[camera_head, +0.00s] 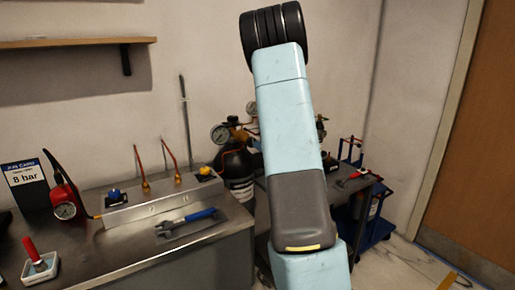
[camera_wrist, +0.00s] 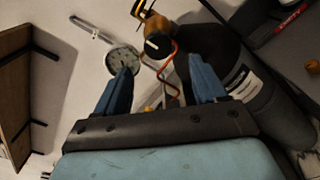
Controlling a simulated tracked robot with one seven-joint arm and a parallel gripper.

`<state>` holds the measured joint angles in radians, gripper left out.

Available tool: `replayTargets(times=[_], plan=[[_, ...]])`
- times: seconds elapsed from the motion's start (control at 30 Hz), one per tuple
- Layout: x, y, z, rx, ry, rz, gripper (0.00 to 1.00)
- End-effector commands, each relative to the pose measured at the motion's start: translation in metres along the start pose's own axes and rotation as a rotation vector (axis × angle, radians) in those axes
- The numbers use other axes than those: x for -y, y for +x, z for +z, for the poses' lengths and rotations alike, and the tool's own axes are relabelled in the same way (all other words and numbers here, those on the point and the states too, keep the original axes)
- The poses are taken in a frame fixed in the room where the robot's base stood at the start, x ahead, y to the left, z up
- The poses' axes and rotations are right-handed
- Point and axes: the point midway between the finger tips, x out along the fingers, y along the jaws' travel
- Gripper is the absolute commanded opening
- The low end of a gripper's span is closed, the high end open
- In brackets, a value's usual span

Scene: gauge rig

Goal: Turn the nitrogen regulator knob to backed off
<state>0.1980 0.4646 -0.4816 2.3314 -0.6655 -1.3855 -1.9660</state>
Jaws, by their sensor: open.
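The regulator is a brass body (camera_head: 234,124) on top of a black gas cylinder (camera_head: 237,168), with round gauges (camera_head: 220,134) beside it. My arm hides part of this in the head view. In the wrist view, a black knob (camera_wrist: 157,46) with a white mark sits below the brass body (camera_wrist: 158,24). One white-faced gauge (camera_wrist: 123,61) is left of it, and the cylinder (camera_wrist: 237,78) is to the right. My gripper (camera_wrist: 160,66) is open, its blue fingers spread either side of the knob in the picture. It appears empty and apart from the knob. The head view does not show the fingers.
A shelf (camera_head: 75,42) is on the wall. A dark side table (camera_head: 345,190) stands right of my arm.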

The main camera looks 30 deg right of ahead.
Motion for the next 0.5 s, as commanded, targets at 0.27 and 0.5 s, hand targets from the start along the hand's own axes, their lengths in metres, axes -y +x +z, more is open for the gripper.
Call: replayTargets(times=[0.27, 0.5], plan=[[0.001, -0.032, 0.0, 0.001, 0.0, -0.001, 0.71], [0.0, -0.036, 0.0, 0.0, 0.0, -0.001, 0.71]])
